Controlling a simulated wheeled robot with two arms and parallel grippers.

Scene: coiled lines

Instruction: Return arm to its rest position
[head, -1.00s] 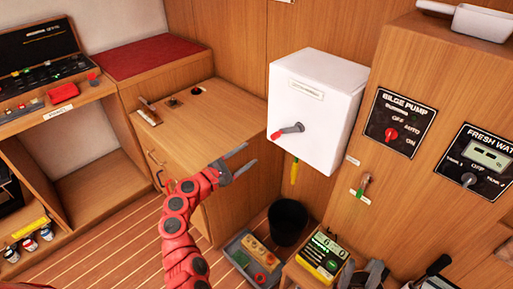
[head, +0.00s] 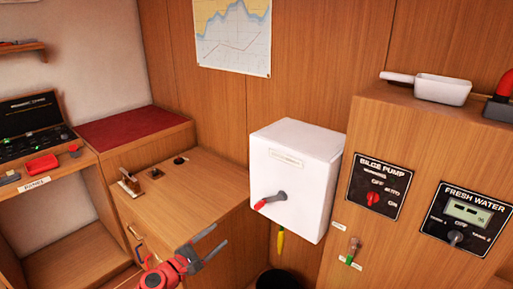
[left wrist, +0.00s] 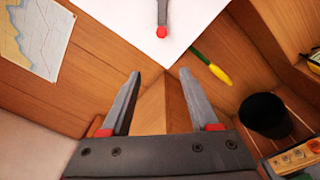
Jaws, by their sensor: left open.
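My left gripper (head: 209,249) is open and empty. In the head view it is low in the picture, in front of the wooden cabinet and left of the white box (head: 295,170). In the left wrist view its two grey fingers (left wrist: 157,95) stand apart with nothing between them. The white box has a grey lever with a red end (head: 270,200) on its front; the lever also shows in the left wrist view (left wrist: 162,22), beyond the fingertips. My right gripper is in neither view.
A wooden cabinet (head: 185,205) stands behind my gripper. A yellow-handled item (head: 280,242) hangs under the white box. A black bucket (left wrist: 265,115) stands on the floor to the right. The Bilge Pump panel (head: 374,188) and Fresh Water panel (head: 467,217) are at the right.

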